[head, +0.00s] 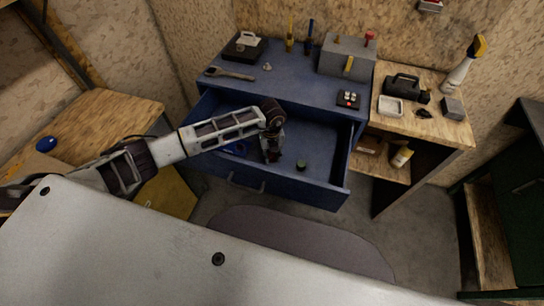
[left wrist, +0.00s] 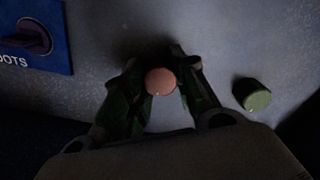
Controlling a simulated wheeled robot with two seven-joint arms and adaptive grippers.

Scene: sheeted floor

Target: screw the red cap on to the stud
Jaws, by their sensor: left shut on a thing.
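My left gripper (head: 271,156) reaches down into the open blue drawer. In the left wrist view (left wrist: 160,82) its two fingers are shut on the red cap (left wrist: 160,81), a round pinkish-red disc seen from above. The gripper hides most of the cap in the head view. I cannot make out a stud for certain. A grey block (head: 340,58) on the blue bench top has a yellow handle and a small red-topped part. My right gripper is not in view.
A green cap (left wrist: 252,94) stands on the drawer floor, right of the gripper; it also shows in the head view (head: 301,165). A blue card (left wrist: 25,20) with a dark knob-like thing lies left. The drawer walls (head: 290,189) surround the gripper.

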